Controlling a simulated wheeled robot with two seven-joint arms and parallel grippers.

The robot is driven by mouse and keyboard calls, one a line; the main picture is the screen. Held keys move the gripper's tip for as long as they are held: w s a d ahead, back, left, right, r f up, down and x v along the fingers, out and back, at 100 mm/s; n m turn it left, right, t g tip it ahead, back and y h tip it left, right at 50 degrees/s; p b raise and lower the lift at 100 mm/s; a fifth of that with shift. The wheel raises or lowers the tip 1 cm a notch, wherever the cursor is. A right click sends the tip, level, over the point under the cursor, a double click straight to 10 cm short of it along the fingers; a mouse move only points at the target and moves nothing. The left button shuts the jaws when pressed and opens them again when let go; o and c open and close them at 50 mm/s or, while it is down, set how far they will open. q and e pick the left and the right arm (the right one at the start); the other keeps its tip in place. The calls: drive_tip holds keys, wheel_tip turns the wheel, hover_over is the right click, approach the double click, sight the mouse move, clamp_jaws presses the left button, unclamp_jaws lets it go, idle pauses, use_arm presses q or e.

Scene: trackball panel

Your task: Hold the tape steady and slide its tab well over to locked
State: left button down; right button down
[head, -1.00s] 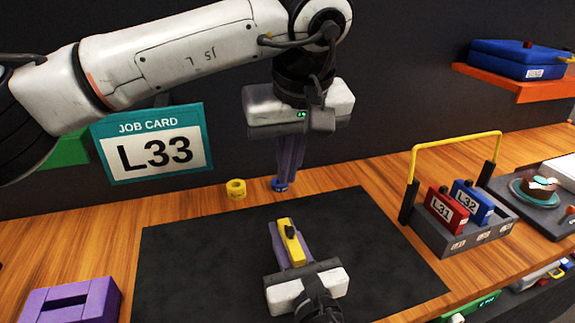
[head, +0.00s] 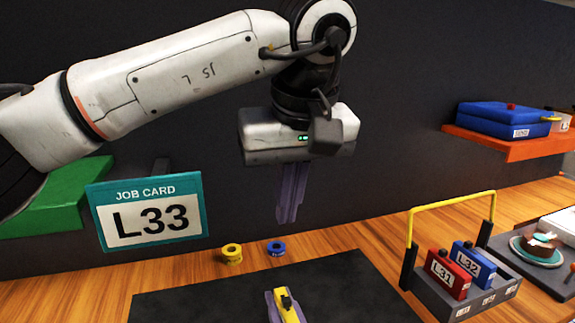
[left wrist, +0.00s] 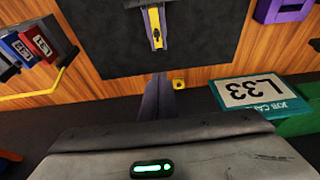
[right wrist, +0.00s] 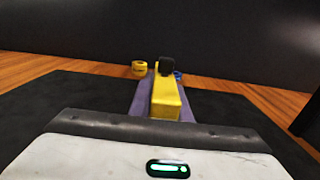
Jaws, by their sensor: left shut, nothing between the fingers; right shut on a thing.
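The yellow tape (head: 291,312) is at the bottom edge of the head view, with a dark tab (head: 286,299) on its top. My right gripper (right wrist: 165,88) is shut on the tape, one purple finger along each side, over the black mat. The tab also shows in the right wrist view (right wrist: 166,67), near the tape's far end. The tape is seen from above in the left wrist view (left wrist: 155,22). My left gripper (head: 288,217) is shut and empty, fingers pointing down, well above the tape and apart from it. Lock markings are too small to read.
A yellow roll (head: 232,253) and a blue roll (head: 277,249) stand behind the black mat (head: 200,300). A rack (head: 480,300) with a yellow handle holds red L31 and blue L32 at right. A job card (head: 148,212) reading L33 stands at left.

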use_arm(q)
drive_tip(key=shift+v, duration=2.15)
use_arm(e)
drive_tip(key=shift+f, duration=0.1)
use_arm(q)
drive_tip(key=shift+w, duration=0.1)
use_arm(e)
drive_tip(key=c, duration=1.6)
unclamp_jaws()
drive_tip(key=shift+o, duration=0.2)
drive_tip(key=v, duration=1.2)
drive_tip(key=o, duration=0.3)
